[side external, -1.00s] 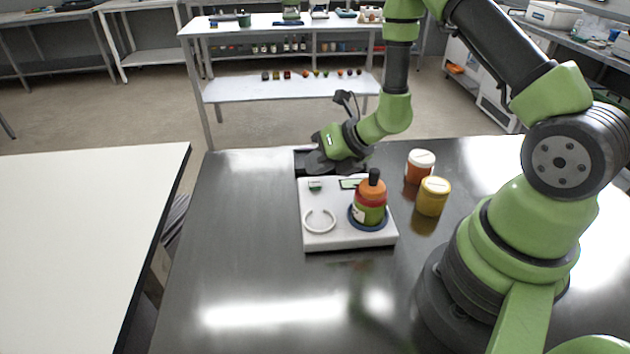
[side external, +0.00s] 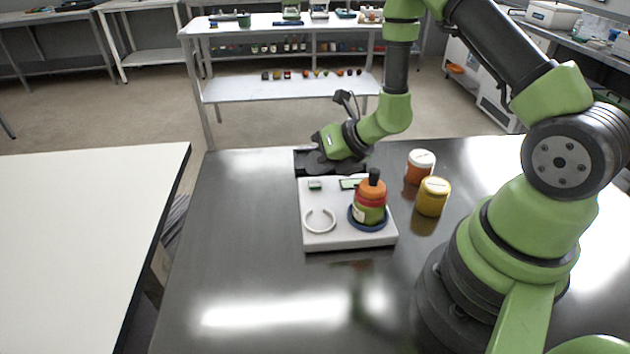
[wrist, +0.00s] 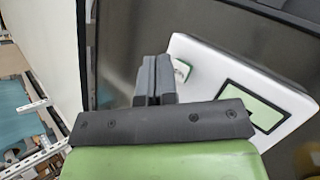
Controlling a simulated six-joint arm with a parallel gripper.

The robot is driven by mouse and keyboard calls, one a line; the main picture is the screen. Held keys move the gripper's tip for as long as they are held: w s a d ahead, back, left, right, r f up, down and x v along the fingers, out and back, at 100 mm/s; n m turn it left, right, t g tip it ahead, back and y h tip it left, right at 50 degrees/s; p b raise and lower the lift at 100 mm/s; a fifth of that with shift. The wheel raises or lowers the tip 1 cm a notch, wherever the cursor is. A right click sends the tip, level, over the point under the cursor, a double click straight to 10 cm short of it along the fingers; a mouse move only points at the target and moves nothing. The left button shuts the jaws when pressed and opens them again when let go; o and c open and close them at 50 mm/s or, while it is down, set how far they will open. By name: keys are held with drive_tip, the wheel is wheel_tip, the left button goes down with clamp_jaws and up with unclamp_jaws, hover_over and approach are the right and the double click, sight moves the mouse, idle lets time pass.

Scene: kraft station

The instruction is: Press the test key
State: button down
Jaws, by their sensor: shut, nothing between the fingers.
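The white device (side external: 345,240) stands on the dark table. A small green key (side external: 315,185), which looks like the test key, is at its far left corner. It also shows in the wrist view (wrist: 181,70), just right of my fingertips. A pale green display (side external: 350,184) is to the key's right. My gripper (side external: 308,164) is shut and empty at the device's far edge, behind the key. In the wrist view my gripper's fingers (wrist: 154,65) are together, beside the key. I cannot tell their height, or whether they touch the device.
An orange and green bottle (side external: 370,205) with a black cap stands on the device's blue ring, right of a white ring (side external: 320,220). An orange jar (side external: 420,167) and a yellow jar (side external: 432,197) stand to the right. The table's left and front areas are clear.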

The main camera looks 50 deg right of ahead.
sight(317, 181)
drive_tip(key=shift+f, duration=0.4)
drive_tip(key=shift+f, duration=0.4)
idle(0.7)
drive_tip(key=shift+r, duration=0.85)
drive_tip(key=shift+r, duration=2.5)
